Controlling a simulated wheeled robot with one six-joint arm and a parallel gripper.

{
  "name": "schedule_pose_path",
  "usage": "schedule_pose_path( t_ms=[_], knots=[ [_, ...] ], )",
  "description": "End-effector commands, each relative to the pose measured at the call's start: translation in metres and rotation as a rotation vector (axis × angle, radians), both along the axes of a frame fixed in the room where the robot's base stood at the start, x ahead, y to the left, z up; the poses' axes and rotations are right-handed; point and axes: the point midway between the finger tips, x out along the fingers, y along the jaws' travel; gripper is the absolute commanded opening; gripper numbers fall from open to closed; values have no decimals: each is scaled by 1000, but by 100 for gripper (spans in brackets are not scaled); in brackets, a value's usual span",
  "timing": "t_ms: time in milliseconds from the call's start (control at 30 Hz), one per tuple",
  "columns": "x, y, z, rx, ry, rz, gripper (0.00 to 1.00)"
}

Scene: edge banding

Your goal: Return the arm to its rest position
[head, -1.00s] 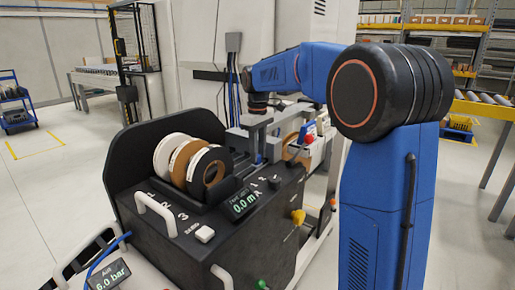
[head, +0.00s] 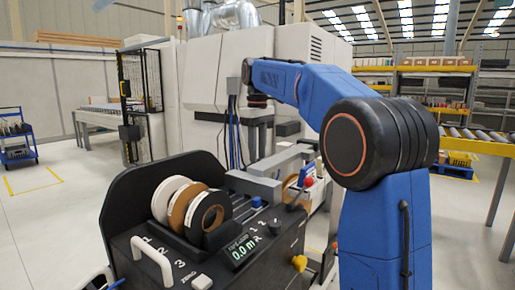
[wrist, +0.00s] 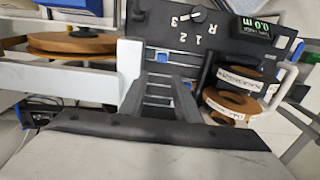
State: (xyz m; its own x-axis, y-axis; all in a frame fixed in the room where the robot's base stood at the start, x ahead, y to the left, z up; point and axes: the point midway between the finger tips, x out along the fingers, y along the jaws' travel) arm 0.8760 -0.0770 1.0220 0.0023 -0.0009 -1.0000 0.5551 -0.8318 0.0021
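My blue arm (head: 300,85) reaches left from its large black joint, and its wrist points down. My gripper (head: 260,146) hangs below it, above and behind the black machine, apart from it. Its two grey fingers stand apart with nothing visible between them. In the wrist view the camera looks down on the machine top (wrist: 165,25), with the dial and display at the upper part.
The black machine (head: 125,205) carries several tape rolls (head: 187,206), white, brown and black, and a display (head: 241,250) reading 0.0 m. A white machine (head: 215,70) stands behind. Shelves (head: 430,85) and a roller conveyor (head: 480,135) are at right. Open floor (head: 50,215) lies left.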

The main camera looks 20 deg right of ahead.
Motion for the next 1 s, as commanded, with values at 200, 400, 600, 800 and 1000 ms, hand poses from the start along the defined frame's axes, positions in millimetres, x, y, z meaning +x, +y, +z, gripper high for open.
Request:
schedule_pose_path(
  t_ms=[200,400,600,800,1000],
  knots=[
    [0,0,13,-1,1,0,30],
    [0,0,14,0,0,0,30],
    [0,0,14,0,0,0,30],
    [-9,0,14,0,-11,-12,30],
    [-45,1,6,1,-46,-64,30]
  ],
)
